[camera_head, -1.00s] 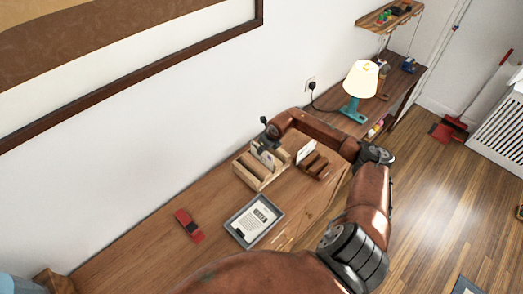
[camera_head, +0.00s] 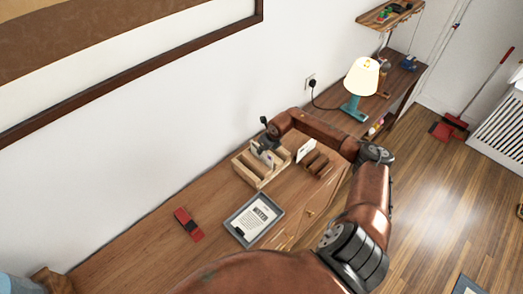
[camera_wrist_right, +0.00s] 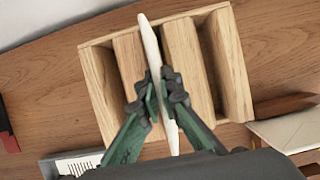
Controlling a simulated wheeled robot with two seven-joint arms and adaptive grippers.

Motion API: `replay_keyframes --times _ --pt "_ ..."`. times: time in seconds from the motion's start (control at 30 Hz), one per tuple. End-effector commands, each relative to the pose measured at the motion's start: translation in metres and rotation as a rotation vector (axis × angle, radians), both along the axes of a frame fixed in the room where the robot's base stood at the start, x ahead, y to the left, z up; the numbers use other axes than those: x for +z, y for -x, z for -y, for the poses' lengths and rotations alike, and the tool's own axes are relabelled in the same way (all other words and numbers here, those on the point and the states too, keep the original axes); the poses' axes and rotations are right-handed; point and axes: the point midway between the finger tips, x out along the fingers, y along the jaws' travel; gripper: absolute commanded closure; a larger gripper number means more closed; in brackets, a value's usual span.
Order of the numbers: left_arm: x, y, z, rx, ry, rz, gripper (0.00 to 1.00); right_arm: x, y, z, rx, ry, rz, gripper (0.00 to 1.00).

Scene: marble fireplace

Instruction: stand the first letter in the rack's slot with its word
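The light wooden rack (camera_head: 250,172) stands on the brown sideboard against the wall. In the right wrist view the rack (camera_wrist_right: 105,85) shows several parallel slots between its dividers. My right gripper (camera_head: 264,147) is over the rack. In the right wrist view it (camera_wrist_right: 160,88) is shut on a thin white letter (camera_wrist_right: 149,45), seen edge-on. The letter lines up with the dividers and overlaps a middle slot; how deep it sits is unclear. No word on the rack or letter is readable. My left gripper is not in view.
A dark brown holder (camera_head: 317,165) with a white letter (camera_head: 306,151) stands right of the rack. A grey tray (camera_head: 236,231) with a printed sheet (camera_head: 254,219) lies in front. A red object (camera_head: 189,224) lies left. A lamp (camera_head: 357,88) stands farther back.

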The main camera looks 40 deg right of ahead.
Motion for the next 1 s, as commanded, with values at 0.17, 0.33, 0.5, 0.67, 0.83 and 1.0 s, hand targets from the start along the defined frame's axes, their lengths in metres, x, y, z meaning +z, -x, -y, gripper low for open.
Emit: replay_keyframes --times 0.17,0.33,0.5,0.67,0.83,1.0 --pt "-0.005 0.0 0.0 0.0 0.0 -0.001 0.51 -0.006 0.0 0.0 0.0 0.0 0.001 1.0" --pt "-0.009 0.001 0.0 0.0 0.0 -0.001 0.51 -0.011 0.0 0.0 0.0 0.0 0.001 1.0" --pt "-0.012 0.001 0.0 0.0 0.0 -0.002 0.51 -0.016 0.0 0.0 0.0 0.0 0.001 1.0" --pt "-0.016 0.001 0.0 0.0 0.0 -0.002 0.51 -0.02 -0.001 0.0 0.0 0.0 0.001 1.0" --pt "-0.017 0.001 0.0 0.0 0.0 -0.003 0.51 -0.022 0.0 0.0 0.0 0.0 0.001 1.0" --pt "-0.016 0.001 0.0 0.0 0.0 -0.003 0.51 -0.021 0.0 0.0 0.0 0.0 0.001 1.0"
